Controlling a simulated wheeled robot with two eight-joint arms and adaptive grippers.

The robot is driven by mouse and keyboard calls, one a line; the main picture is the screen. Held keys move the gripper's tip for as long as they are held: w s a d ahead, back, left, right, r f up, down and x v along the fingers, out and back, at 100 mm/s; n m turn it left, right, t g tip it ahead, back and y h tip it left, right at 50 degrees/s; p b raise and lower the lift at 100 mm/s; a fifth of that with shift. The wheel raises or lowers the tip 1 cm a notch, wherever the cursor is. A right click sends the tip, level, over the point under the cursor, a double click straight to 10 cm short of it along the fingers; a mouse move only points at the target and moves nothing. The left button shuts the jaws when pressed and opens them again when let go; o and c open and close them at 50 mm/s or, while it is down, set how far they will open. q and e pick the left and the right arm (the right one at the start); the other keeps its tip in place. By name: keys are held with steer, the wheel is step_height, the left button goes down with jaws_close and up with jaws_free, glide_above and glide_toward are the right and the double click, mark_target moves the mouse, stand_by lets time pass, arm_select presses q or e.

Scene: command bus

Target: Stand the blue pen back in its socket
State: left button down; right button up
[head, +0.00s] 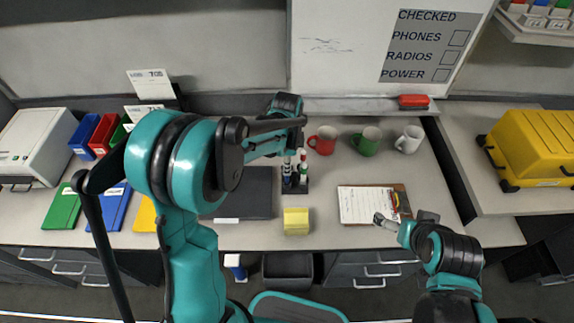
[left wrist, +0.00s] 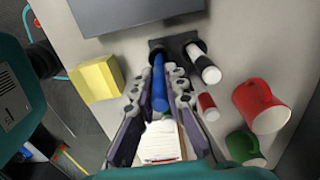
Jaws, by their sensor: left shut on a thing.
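The blue pen (left wrist: 158,78) is between the fingers of my left gripper (left wrist: 160,92), which is shut on it. The pen's far end reaches the dark pen stand (left wrist: 174,44) in the left wrist view; I cannot tell whether it is inside a socket. A white-and-black pen (left wrist: 205,65) and a red-and-white pen (left wrist: 208,106) are beside it. In the head view the stand (head: 295,188) is partly hidden under my left arm and pens. My right gripper (head: 381,220) is over the clipboard's lower right edge; its jaws are too small to read.
A yellow block (head: 296,222) sits in front of the stand, and a dark flat case (head: 245,190) lies to its left. Red (head: 323,140), green (head: 366,141) and white (head: 409,139) mugs stand behind right. A clipboard (head: 362,205) lies to the right.

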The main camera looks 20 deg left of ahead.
arm_select(q)
steer(key=shift+f, duration=0.2)
stand_by(0.3)
steer(key=shift+f+b, duration=0.65)
steer(key=shift+f, duration=0.05)
steer(key=c, duration=1.5)
jaws_free()
step_height(320, 180, up, 12)
steer(key=shift+r, duration=0.1)
